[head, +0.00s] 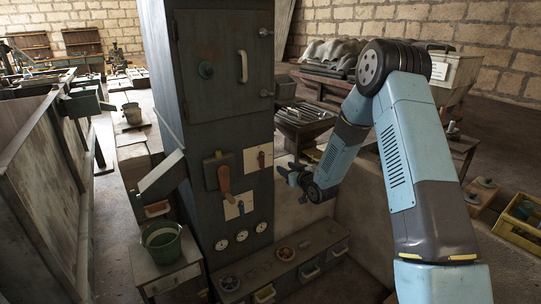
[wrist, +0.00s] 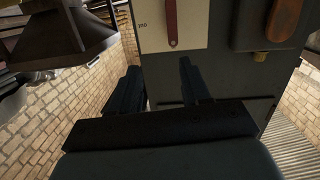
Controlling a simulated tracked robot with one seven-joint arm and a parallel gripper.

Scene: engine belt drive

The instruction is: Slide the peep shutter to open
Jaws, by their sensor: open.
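The tall dark cabinet (head: 225,115) carries several controls on its front. I cannot tell for sure which is the peep shutter. My gripper (head: 287,176) is open and empty, right of the cabinet and apart from it. In the wrist view its fingers (wrist: 160,88) point at the cabinet, near the red lever (wrist: 171,22); the wooden handle (wrist: 284,18) is at upper right.
A row of gauges (head: 242,236) sits low on the cabinet. A low drawer bench (head: 285,262) runs along its foot. A green bucket (head: 160,243) stands on a small table at left. A table with metal stock (head: 305,115) stands behind my arm.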

